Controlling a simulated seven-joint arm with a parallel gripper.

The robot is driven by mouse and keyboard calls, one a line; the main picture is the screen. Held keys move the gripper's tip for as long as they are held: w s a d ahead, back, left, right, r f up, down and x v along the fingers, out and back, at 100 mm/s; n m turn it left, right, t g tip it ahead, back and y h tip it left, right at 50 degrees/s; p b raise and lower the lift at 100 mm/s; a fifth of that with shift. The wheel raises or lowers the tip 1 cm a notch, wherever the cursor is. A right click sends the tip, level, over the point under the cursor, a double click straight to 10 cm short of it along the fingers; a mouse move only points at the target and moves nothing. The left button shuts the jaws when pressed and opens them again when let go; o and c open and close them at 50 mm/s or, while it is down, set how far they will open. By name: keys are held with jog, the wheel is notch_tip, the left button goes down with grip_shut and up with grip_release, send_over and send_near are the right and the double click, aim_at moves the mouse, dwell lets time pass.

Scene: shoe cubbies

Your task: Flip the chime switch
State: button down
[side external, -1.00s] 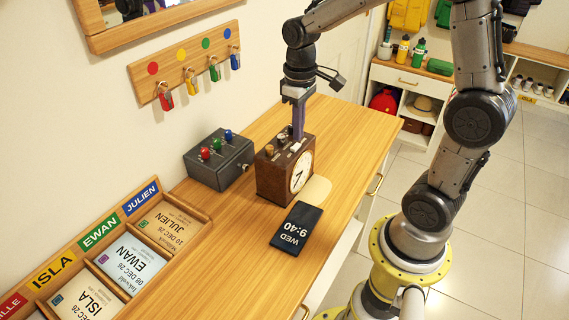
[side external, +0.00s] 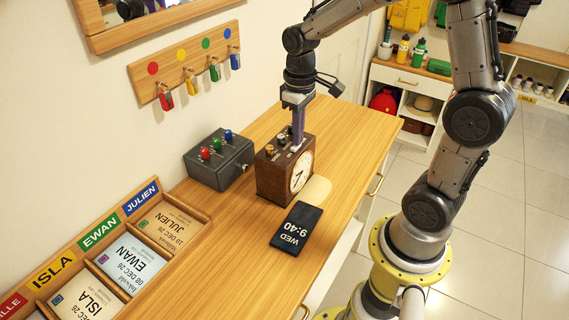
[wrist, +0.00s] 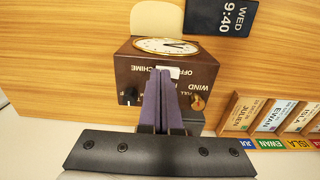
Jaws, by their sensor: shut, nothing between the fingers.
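The brown wooden clock (side external: 270,180) stands upright on the wooden counter, its white dial (side external: 301,172) facing the front. In the wrist view its top (wrist: 185,70) carries CHIME, OFF, WIND and FULL lettering. A dark knob (wrist: 128,96) is at the left and a brass knob (wrist: 198,102) at the right. My gripper (side external: 297,145) is shut and empty, pointing down at the clock's top. In the wrist view its purple fingers (wrist: 159,85) reach the middle of the top, beside a small white piece (wrist: 171,72). The fingers partly cover this area; I cannot tell whether they touch the chime switch.
A grey box (side external: 220,165) with red, green and blue knobs stands left of the clock. A dark date display (side external: 297,228) lies in front of it. The named card tray (side external: 180,203) is at the lower left. The counter (side external: 350,130) is clear to the right.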

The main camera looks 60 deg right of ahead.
jog(key=shift+f, duration=0.2)
jog(key=shift+r, duration=3.55)
jog(key=s+a+r+n+t, duration=0.1)
jog(key=s+a+r+t, duration=0.2)
jog(key=s+a+r, duration=0.3)
jog(key=s+a+f+m+t, duration=0.1)
jog(key=s+f+t, duration=0.1)
jog(key=s, duration=0.7)
jog(key=shift+s+f+t, duration=0.2)
jog(key=shift+f+t, duration=0.1)
jog(key=shift+f, duration=0.3)
